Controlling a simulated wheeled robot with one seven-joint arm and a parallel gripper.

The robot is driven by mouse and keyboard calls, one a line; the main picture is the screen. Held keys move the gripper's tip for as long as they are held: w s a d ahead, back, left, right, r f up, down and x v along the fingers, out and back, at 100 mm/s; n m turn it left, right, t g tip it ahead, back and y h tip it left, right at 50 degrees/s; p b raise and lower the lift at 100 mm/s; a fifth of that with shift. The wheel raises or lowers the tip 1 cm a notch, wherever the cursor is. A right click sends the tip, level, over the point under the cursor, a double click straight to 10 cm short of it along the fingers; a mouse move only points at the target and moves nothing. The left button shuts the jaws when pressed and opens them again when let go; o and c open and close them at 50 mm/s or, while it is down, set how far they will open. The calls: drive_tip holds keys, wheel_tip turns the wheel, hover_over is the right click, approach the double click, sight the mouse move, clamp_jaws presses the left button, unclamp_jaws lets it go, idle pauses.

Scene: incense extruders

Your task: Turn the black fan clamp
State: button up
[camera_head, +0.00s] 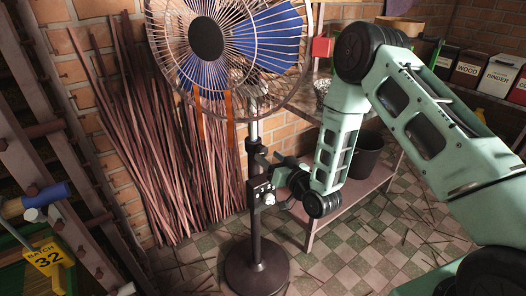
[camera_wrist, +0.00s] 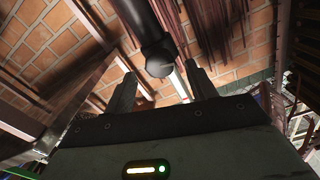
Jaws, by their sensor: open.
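The fan (camera_head: 206,38) stands on an upright pole with a round dark base. The black fan clamp (camera_head: 254,147) sits on the pole below the fan head. In the wrist view a black part with a rounded end (camera_wrist: 158,60), which looks like the clamp, lies just beyond and between my fingertips. Whether a finger touches the clamp cannot be told.
Long reddish sticks (camera_head: 190,170) lean on the brick wall behind the pole. A low bench (camera_head: 352,196) with a dark bucket (camera_head: 364,158) is behind my arm. Labelled boxes (camera_head: 500,73) stand at the upper right.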

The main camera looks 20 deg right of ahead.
sight(264, 153)
drive_tip(key=shift+x, duration=2.1)
drive_tip(key=shift+c, duration=0.3)
drive_tip(key=c, duration=0.9)
drive_tip(key=shift+m, duration=0.4)
drive_tip(key=m+b, duration=0.1)
drive_tip(key=m, duration=0.1)
drive_tip(key=shift+d+f+m, duration=0.1)
drive_tip(key=shift+m, duration=0.3)
drive_tip(key=m+b, duration=0.1)
drive_tip(key=m, duration=0.2)
drive_tip(key=shift+m, duration=0.3)
drive_tip(key=m, duration=0.6)
drive_tip(key=shift+m+b, duration=0.3)
